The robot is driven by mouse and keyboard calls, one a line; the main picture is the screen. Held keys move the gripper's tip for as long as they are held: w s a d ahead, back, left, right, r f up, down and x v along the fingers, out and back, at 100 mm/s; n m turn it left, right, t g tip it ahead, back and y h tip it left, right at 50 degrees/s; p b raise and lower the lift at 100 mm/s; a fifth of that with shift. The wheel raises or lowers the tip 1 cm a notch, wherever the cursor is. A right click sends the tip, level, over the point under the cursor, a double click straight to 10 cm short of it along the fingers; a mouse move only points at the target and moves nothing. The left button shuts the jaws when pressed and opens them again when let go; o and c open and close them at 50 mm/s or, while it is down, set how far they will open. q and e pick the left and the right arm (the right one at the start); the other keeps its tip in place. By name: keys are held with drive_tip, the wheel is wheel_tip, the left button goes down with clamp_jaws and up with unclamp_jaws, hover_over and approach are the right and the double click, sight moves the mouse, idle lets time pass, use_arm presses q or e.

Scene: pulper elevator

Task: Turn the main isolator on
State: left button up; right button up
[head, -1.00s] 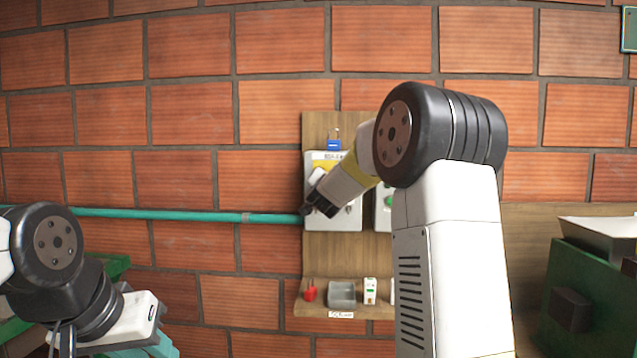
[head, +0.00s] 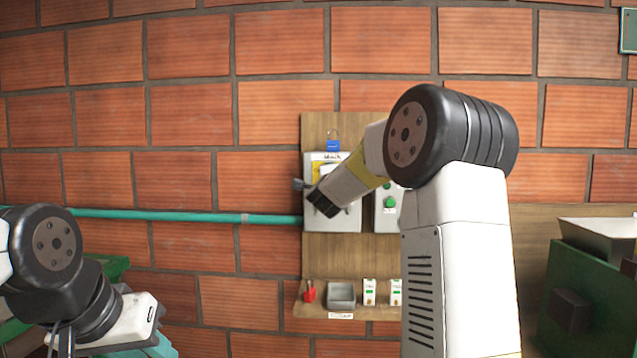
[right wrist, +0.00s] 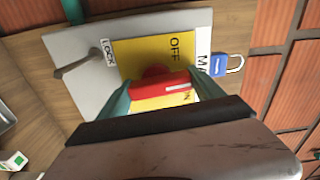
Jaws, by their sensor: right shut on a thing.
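The main isolator is a grey box (head: 349,217) on a wooden board, with a yellow plate (right wrist: 137,52) marked OFF and a second, partly covered label nearer my gripper. Its red rotary handle (right wrist: 150,90) lies across the right wrist view, with a white mark at its right end. My right gripper (right wrist: 163,89) is shut on the handle, one teal finger at each end. In the head view my right wrist covers the handle. My left gripper (head: 150,340) is low at the left, its fingertips cut off by the frame.
A blue padlock hangs above the box (head: 333,145). A box with a green button (head: 390,203) sits just right of it. A shelf (head: 318,311) below holds a red item, a grey tray and small white devices. A teal pipe (head: 190,215) runs left along the brick wall.

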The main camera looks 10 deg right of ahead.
drive_tip(key=shift+f+m, duration=0.1)
drive_tip(key=shift+m, duration=0.4)
drive_tip(key=o, duration=1.4)
drive_tip(key=shift+c, duration=0.2)
drive_tip(key=v, duration=0.7)
drive_tip(key=shift+s, duration=0.4)
drive_tip(key=shift+a, duration=0.15)
